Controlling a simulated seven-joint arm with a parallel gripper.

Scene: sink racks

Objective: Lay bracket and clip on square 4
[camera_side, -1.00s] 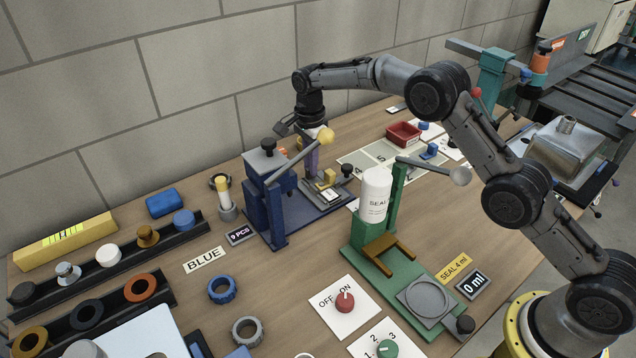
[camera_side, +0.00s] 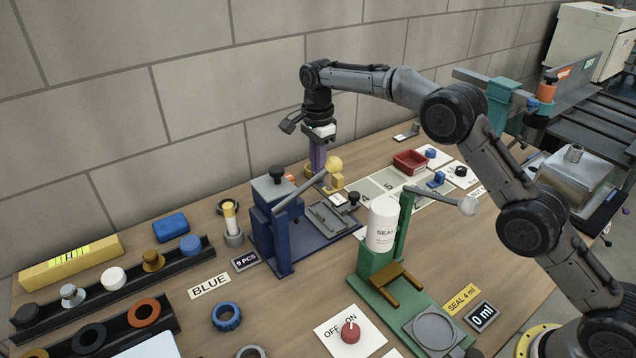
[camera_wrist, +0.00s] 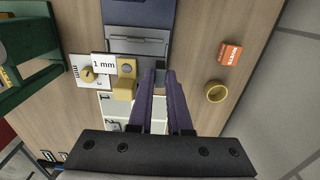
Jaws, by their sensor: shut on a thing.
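My gripper (camera_side: 317,165) stands above the far side of the blue press (camera_side: 274,215), its purple fingers pointing down. In the wrist view, my gripper (camera_wrist: 160,82) is closed around a small grey piece (camera_wrist: 159,88), which looks like the bracket. I cannot make out a separate clip on it. The press's grey fixture (camera_side: 331,216) lies below and nearer the side camera. In the wrist view, squares 1 and 2 (camera_wrist: 104,99) show left of the fingers.
A yellow stop block (camera_wrist: 124,89) stands by the 1 mm label. The green sealing stand (camera_side: 404,225) and a red tray (camera_side: 410,161) stand to the right. An orange box (camera_wrist: 230,52) lies on the wood.

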